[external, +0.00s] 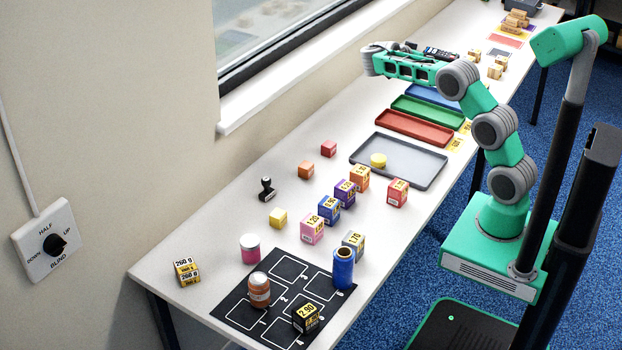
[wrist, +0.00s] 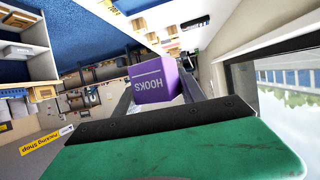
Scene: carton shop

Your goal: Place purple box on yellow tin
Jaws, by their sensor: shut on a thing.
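My gripper (external: 440,53) is raised above the table near the window side in the external view, its dark fingers partly behind my arm. In the wrist view it is shut on a purple box (wrist: 153,80) marked HOOKS, held between the two dark fingers. I cannot make out this box in the external view. A small round yellow tin (external: 378,160) sits on the grey tray (external: 420,178), well below my gripper and nearer the camera. Its top looks bare.
Red (external: 414,127), green (external: 428,112) and blue (external: 434,96) trays lie beyond the grey one. Several small priced boxes, including another purple one (external: 345,192), stand close to the grey tray. A black mat (external: 283,300) with jars is at the near end. The window wall (external: 300,80) borders the table.

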